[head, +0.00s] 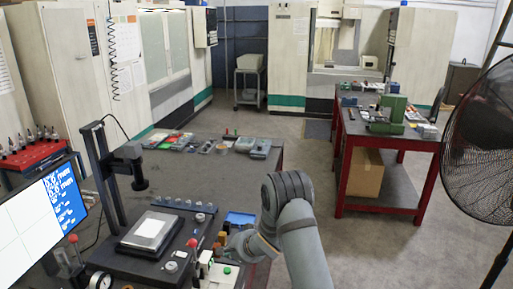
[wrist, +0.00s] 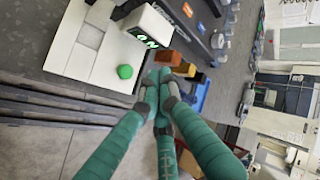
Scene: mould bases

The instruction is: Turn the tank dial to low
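My gripper (wrist: 160,78) has several green fingers, and their tips are drawn together with no object seen between them. In the head view my gripper (head: 236,245) is low over the right side of the bench, partly hidden by my arm. A white device (wrist: 80,45) with a lit green display (wrist: 143,37) and a round green button (wrist: 125,72) lies left of the fingertips. It also shows in the head view (head: 222,276). Orange and brown blocks (wrist: 168,58) stand just beyond the tips; I cannot tell if they touch. I cannot make out which part is the tank dial.
A black stand (head: 112,180) and a plate-topped base (head: 148,232) stand left of my arm. A row of small knobs (head: 184,204) and a blue bin (head: 240,218) are behind. A monitor (head: 45,215) is at left, a fan (head: 482,140) at right. The bench's middle is clear.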

